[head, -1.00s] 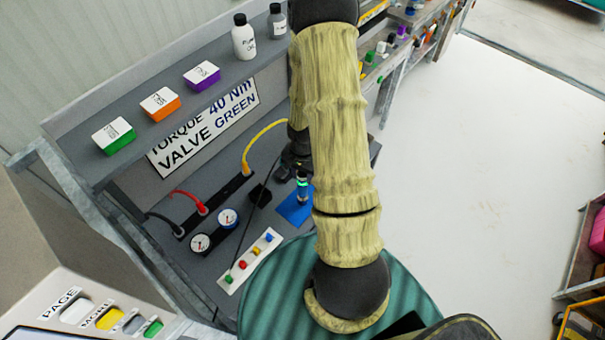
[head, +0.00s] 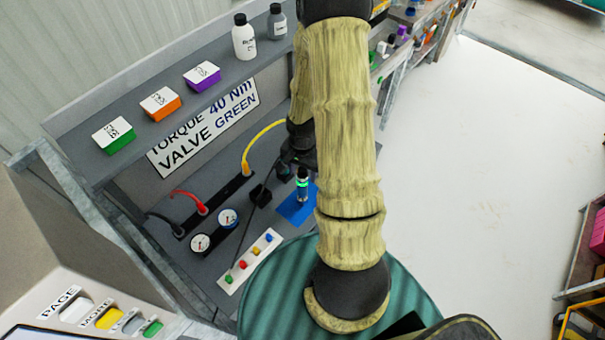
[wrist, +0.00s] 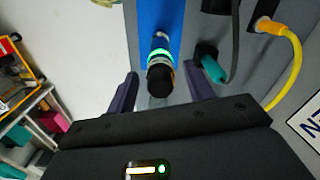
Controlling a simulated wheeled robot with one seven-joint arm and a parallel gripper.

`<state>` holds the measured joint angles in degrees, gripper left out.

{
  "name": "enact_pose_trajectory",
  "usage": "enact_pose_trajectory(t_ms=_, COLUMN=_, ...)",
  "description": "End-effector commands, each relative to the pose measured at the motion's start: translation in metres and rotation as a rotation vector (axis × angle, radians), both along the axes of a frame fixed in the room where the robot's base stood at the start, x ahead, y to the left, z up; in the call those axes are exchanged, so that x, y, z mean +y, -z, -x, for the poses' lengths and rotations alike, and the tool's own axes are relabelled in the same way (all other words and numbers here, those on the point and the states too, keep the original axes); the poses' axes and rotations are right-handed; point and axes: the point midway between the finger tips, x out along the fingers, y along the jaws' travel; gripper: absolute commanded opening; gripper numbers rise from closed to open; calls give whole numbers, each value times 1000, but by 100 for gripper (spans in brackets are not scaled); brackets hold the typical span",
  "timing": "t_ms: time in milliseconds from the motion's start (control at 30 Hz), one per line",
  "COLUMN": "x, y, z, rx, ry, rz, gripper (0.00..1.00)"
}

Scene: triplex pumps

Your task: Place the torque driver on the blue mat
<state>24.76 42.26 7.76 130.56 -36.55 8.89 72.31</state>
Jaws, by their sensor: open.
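The torque driver (head: 303,184), dark with a glowing green ring, appears to stand upright on the blue mat (head: 290,214) in the head view. In the wrist view the driver (wrist: 160,72) points its black end toward the camera, with the blue mat (wrist: 149,14) behind it. My gripper (wrist: 162,75) is open, one finger on each side of the driver's black end, with visible gaps. In the head view my gripper (head: 298,152) is a dark shape just above the driver, partly hidden by my arm.
A black cable with a teal end (wrist: 213,69) lies close to my right finger in the wrist view. A yellow cable (head: 258,143), two gauges (head: 228,218) and a button strip (head: 250,262) are on the bench. A shelf (head: 222,98) with boxes and bottles overhangs behind.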

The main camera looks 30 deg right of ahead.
Motion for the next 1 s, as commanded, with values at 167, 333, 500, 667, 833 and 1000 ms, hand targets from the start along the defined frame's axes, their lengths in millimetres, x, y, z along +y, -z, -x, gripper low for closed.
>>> enact_pose_trajectory(t_ms=167, x=-1, y=-30, z=0, rx=-5, ry=3, rz=2, gripper=52)
enact_pose_trajectory(t_ms=333, x=-1, y=-59, z=-1, rx=-6, ry=2, rz=3, gripper=52)
enact_pose_trajectory(t_ms=500, x=-1, y=-85, z=0, rx=-5, ry=2, rz=3, gripper=52)
enact_pose_trajectory(t_ms=667, x=0, y=-97, z=0, rx=-3, ry=0, rz=2, gripper=52)
enact_pose_trajectory(t_ms=833, x=0, y=-98, z=0, rx=-1, ry=-1, rz=1, gripper=52)
enact_pose_trajectory(t_ms=1000, x=0, y=-98, z=0, rx=-1, ry=-1, rz=1, gripper=52)
